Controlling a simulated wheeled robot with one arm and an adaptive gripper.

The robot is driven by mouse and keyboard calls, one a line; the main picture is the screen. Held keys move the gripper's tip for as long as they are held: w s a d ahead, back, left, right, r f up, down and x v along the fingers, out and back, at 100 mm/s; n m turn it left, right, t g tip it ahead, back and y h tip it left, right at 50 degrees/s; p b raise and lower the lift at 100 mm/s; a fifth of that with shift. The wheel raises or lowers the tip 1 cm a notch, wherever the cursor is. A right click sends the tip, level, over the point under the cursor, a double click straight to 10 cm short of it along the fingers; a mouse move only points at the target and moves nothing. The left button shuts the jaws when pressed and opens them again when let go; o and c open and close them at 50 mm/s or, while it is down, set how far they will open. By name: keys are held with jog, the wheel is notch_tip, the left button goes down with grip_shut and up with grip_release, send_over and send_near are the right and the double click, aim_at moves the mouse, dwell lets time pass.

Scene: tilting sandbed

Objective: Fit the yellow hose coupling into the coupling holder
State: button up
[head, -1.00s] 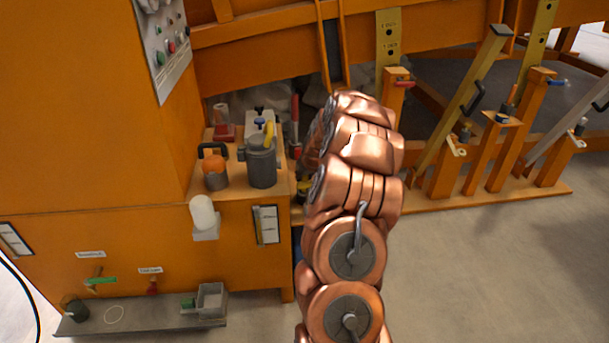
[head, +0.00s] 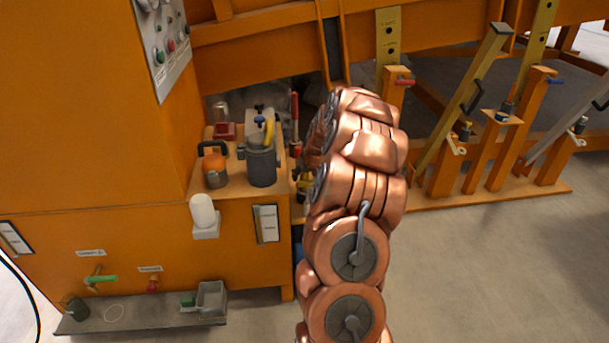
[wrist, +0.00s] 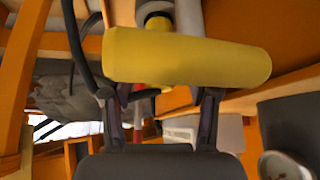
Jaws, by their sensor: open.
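A large yellow cylinder (wrist: 185,57), which looks like the yellow hose coupling, lies across the upper middle of the wrist view, close to the camera. A black hose (wrist: 76,45) curves down beside its left end. My gripper (wrist: 160,98) is open, with one finger near each side of the view's middle. Its fingertips are at the cylinder's lower edge; I cannot tell whether they touch it. In the head view my copper arm hides the gripper. A small yellow piece (head: 302,188) shows beside the arm there; I cannot tell what it is. I cannot identify the coupling holder.
An orange ledge holds a grey pot (head: 262,165) with a yellow item (head: 269,132) in it, and an orange-topped can (head: 215,167). A white cylinder (head: 203,211) stands on a bracket below. Orange posts and yellow levers (head: 463,100) stand at right. The floor at lower right is clear.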

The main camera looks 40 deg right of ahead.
jog(key=v, duration=1.1)
dwell(0.3)
